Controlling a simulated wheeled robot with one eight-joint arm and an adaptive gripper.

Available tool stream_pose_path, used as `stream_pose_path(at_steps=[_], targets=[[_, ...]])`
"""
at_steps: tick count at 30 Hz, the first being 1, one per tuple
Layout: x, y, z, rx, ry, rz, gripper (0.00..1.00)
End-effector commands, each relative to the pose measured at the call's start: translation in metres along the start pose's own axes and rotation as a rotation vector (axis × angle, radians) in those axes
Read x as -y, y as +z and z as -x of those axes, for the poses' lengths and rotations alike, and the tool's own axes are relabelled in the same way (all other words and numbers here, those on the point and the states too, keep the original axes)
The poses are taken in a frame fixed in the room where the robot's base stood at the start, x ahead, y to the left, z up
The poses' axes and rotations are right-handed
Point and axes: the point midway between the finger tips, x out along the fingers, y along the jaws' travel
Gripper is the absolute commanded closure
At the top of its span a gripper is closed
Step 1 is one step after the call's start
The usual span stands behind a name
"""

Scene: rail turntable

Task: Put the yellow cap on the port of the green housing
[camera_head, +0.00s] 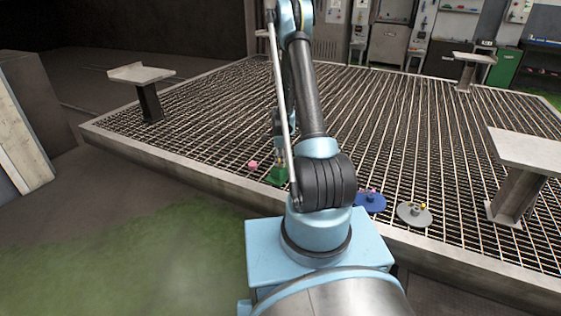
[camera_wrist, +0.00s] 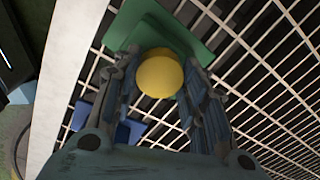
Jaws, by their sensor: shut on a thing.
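The yellow cap (camera_wrist: 160,74) is held between the two fingers of my gripper (camera_wrist: 162,80) in the wrist view. The green housing (camera_wrist: 188,38) lies just beyond the cap, with a raised green part partly behind it. The cap hides the port, and I cannot tell whether the cap touches the housing. In the head view the green housing (camera_head: 277,177) sits on the grating near its front edge, left of my arm. My gripper (camera_head: 278,143) is above it, partly hidden by my arm, and the cap cannot be made out there.
A pink piece (camera_head: 253,164) lies left of the housing. Pedestal tables stand at the left (camera_head: 140,74) and right (camera_head: 527,146). Much of the grating (camera_head: 400,120) is clear.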

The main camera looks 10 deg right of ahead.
Motion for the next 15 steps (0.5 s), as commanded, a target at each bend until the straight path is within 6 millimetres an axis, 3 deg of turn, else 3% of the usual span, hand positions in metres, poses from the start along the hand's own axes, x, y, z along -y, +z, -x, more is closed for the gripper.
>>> stream_pose_path(at_steps=[13,14,15], targets=[[0.0,0.0001,-0.0028,0.0,0.0,0.0,0.8],[0.0,0.0001,-0.0027,0.0,0.0,0.0,0.56],[0.0,0.0001,-0.0026,0.0,0.0,0.0,0.47]])
